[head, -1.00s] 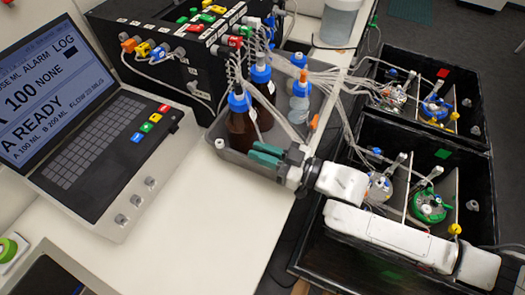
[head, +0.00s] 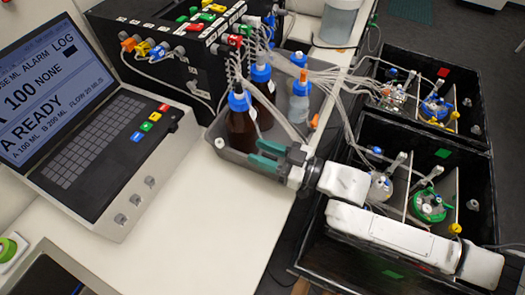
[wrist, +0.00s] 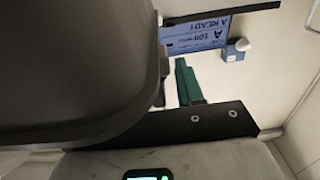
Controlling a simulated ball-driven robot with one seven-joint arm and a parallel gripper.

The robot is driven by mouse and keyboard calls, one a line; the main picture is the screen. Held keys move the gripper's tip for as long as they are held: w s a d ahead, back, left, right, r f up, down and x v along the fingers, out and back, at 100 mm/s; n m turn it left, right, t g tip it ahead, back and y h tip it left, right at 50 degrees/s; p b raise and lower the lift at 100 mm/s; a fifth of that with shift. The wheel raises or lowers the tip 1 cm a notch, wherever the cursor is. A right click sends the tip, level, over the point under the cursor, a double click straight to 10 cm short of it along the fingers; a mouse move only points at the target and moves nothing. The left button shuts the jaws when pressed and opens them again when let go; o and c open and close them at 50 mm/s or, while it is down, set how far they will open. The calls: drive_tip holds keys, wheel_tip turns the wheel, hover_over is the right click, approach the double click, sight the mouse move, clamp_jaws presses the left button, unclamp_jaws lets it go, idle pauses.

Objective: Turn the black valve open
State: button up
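My gripper (head: 266,154) has dark green fingers and hangs over the near rim of the grey bottle tray, beside the brown bottles. A narrow gap shows between the fingers, with nothing visible in it. One green finger (wrist: 188,82) also shows in the wrist view; the other is hidden. The black pump box (head: 165,40) stands left of and behind my gripper. Its front has orange, yellow and blue valves in a row. I cannot clearly make out a black valve against the dark box. My gripper is apart from the box.
The grey tray (head: 232,155) holds brown bottles (head: 241,128) with blue caps and a clear bottle (head: 299,105). Many thin tubes run right to black bioreactor boxes (head: 420,150). A console (head: 95,130) stands at left. The white bench (head: 215,215) in front is clear.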

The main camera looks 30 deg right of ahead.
drive_tip(key=b+v, duration=0.3)
drive_tip(key=v, duration=0.7)
drive_tip(key=shift+s+d, duration=0.15)
